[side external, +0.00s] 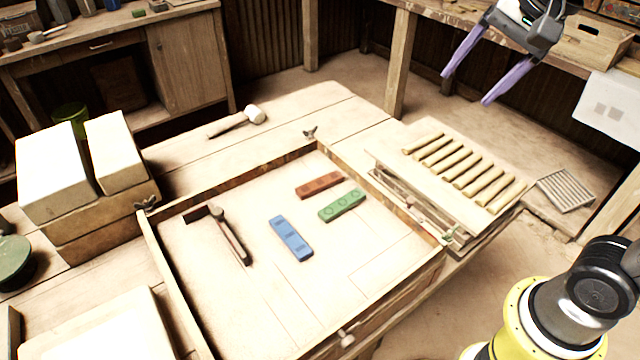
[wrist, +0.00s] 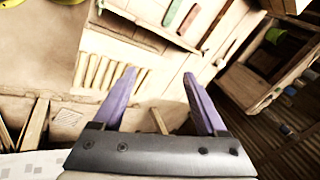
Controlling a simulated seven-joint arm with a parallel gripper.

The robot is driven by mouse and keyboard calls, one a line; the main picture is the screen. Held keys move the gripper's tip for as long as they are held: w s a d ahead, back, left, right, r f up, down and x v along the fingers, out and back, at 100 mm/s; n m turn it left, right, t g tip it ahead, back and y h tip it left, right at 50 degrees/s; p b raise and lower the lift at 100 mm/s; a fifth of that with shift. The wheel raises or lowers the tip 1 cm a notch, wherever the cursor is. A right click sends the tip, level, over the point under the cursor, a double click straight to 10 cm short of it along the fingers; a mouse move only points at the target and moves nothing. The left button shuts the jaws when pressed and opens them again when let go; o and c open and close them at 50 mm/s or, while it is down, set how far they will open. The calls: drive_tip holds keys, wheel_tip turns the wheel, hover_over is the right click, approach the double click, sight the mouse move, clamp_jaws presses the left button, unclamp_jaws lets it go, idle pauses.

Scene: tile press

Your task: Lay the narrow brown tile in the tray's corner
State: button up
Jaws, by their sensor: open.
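The narrow brown tile (side external: 319,185) lies flat in the tray (side external: 162,262), toward its far side and apart from the walls. A green tile (side external: 342,205) lies just right of it and a blue tile (side external: 291,238) nearer the camera. My gripper (side external: 468,78) is high at the upper right, well away from the tray, with its purple fingers apart and nothing between them. In the wrist view my gripper (wrist: 160,85) also shows open and empty. The tray's edge shows at the top of that view, with the green tile (wrist: 172,12) and the brown tile (wrist: 190,18) inside.
A dark-ended, L-shaped tool (side external: 230,236) lies in the tray's left part. Several pale sticks (side external: 465,168) lie on a board right of the tray. A white-headed mallet (side external: 254,114) lies behind it, and pale blocks (side external: 55,170) stand at left. Wing nuts stick up at the tray's corners.

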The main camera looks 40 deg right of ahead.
drive_tip(key=w+a+m+g, duration=0.2)
drive_tip(key=w+a+m, duration=0.15)
drive_tip(key=w, duration=0.75)
drive_tip(key=m+g, duration=0.2)
hover_over(321, 181)
wheel_tip(321, 181, down, 15)
drive_tip(key=shift+g, duration=0.5)
drive_tip(key=f, duration=1.1)
drive_tip(key=shift+s+a+f, duration=0.1)
drive_tip(key=shift+a, duration=0.1)
drive_tip(key=shift+d+f, duration=0.15)
drive_tip(key=shift+f, duration=2.95)
drive_tip(key=shift+r, duration=0.1)
clamp_jaws()
